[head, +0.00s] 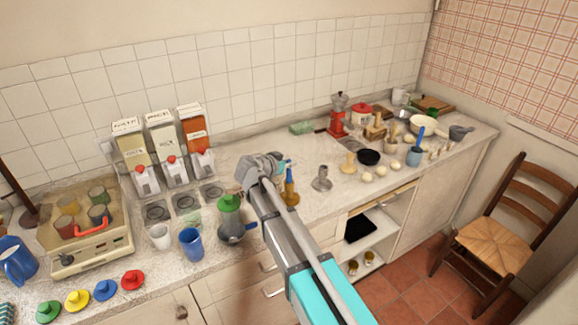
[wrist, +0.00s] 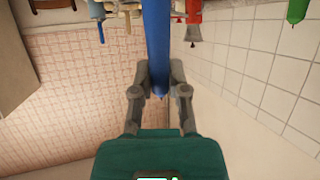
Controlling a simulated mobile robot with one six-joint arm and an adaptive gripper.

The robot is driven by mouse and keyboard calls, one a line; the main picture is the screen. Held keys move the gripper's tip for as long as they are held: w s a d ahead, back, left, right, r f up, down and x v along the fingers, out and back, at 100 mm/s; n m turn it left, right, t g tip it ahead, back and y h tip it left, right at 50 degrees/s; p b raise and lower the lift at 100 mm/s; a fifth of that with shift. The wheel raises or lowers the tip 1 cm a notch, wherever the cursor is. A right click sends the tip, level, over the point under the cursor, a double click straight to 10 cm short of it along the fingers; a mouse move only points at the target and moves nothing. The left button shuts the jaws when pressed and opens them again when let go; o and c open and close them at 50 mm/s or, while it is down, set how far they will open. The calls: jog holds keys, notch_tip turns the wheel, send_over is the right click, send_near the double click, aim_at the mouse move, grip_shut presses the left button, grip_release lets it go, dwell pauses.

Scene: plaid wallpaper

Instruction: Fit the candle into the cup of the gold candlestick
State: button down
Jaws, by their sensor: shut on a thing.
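A long blue candle (wrist: 158,45) runs from the top edge of the wrist view down between the fingers of my gripper (wrist: 160,85). My gripper is shut on it near its pointed end; its other end is out of that view. In the head view my gripper (head: 286,166) is over the counter, partly hidden by my arm. A gold candlestick (head: 290,190) stands just below it, with a bit of blue above its top. I cannot tell whether the candle touches the cup.
A grey candlestick (head: 322,180) and a pale one (head: 348,165) stand to the right, near a black bowl (head: 369,157). A green-lidded pot (head: 231,218) and a blue cup (head: 191,244) stand to the left.

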jog(key=shift+f, duration=0.15)
jog(key=c, duration=0.6)
grip_release()
jog(key=shift+c, duration=0.2)
jog(key=shift+r, duration=0.25)
jog(key=p+v, duration=0.4)
jog(key=v, duration=0.8)
jog(key=shift+p, duration=0.3)
jog(key=shift+d, duration=0.1)
